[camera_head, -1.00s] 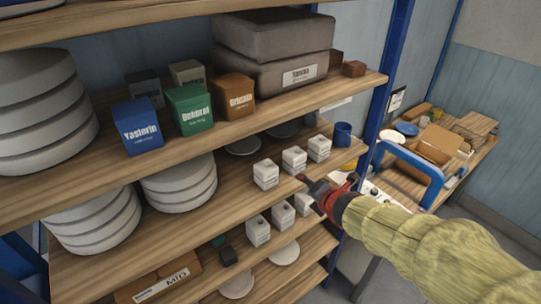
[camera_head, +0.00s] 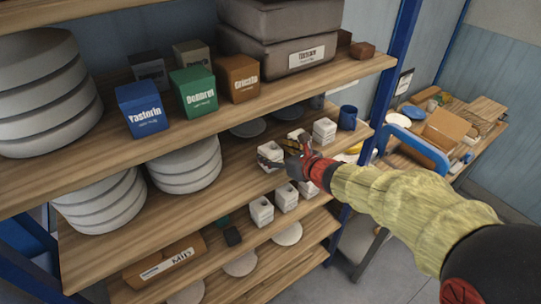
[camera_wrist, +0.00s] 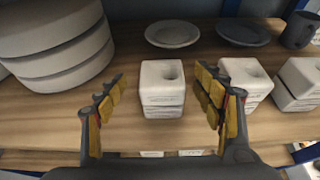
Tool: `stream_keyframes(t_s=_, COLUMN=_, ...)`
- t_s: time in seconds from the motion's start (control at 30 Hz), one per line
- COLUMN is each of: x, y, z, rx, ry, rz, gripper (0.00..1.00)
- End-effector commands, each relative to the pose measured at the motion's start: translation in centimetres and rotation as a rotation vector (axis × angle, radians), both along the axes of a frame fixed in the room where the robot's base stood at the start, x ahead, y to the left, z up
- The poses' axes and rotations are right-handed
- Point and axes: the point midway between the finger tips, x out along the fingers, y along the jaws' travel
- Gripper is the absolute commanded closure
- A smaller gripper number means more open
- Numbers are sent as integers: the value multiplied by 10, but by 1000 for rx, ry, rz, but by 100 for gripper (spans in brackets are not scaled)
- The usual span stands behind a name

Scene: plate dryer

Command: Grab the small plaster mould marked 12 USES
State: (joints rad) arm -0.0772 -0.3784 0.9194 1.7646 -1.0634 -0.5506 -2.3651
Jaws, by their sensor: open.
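Small white plaster moulds stand in a row on the middle shelf. The leftmost mould (camera_head: 269,151) is partly covered by my gripper (camera_head: 283,156) in the head view. A second mould (camera_wrist: 246,78) is just beyond the right finger, and a third (camera_wrist: 300,82) is farther right. Faint lines mark their fronts, but I cannot read which says 12 USES.
Stacked grey round moulds (camera_wrist: 55,45) stand close on the left. Dark plates (camera_wrist: 172,33) lie behind, and a blue mug (camera_head: 348,117) stands at the right. More white blocks (camera_head: 261,211) are on the shelf below. The shelf above (camera_head: 300,93) overhangs.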

Motion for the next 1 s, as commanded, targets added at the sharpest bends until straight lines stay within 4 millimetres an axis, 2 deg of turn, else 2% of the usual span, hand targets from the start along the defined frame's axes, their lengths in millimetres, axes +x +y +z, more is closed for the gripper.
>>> stream_keyframes(t_s=0.2, x=23, y=13, z=-8, rx=1, ry=2, rz=0, gripper=32)
stream_keyframes(t_s=0.53, x=27, y=16, z=-11, rx=0, ry=0, rz=-1, gripper=32)
stream_keyframes(t_s=1.0, x=27, y=16, z=-11, rx=1, ry=1, rz=-2, gripper=58)
